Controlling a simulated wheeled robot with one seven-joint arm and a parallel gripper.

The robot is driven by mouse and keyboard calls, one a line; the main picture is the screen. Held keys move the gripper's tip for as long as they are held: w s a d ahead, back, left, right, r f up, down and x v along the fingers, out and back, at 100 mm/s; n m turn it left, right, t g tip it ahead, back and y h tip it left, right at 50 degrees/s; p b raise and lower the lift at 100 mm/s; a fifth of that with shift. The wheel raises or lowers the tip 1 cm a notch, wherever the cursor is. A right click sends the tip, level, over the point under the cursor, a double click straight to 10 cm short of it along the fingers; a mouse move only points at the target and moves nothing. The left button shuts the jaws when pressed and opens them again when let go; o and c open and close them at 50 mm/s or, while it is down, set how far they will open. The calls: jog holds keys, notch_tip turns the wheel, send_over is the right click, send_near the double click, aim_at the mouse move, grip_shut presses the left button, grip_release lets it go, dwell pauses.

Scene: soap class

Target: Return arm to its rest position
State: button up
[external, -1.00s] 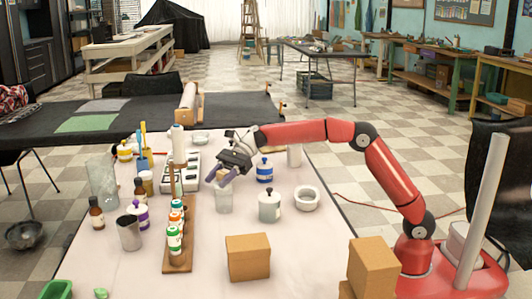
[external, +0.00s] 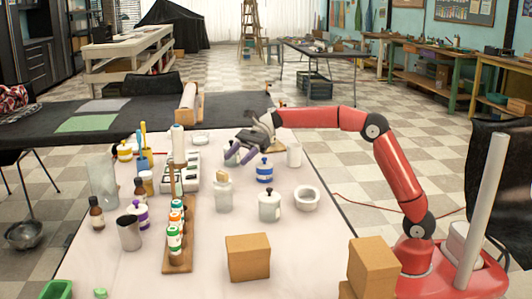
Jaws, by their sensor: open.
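My gripper (external: 242,155) is at the end of my red arm (external: 345,120), above the far part of the white table (external: 205,245). Its two purple-tipped fingers are apart and nothing shows between them. Below and left of it stands a clear beaker (external: 223,198) with a small tan block (external: 222,176) at its mouth. The gripper is apart from the beaker. A blue-banded bottle (external: 264,172) stands just right of and below the gripper.
A grey-white bottle (external: 269,207), a white mortar (external: 306,198) and a white cylinder (external: 294,155) stand near my arm. A wooden rack (external: 178,260) of small bottles is at left. Cardboard boxes (external: 248,257) sit in front.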

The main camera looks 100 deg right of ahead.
jog(key=shift+v, duration=0.8)
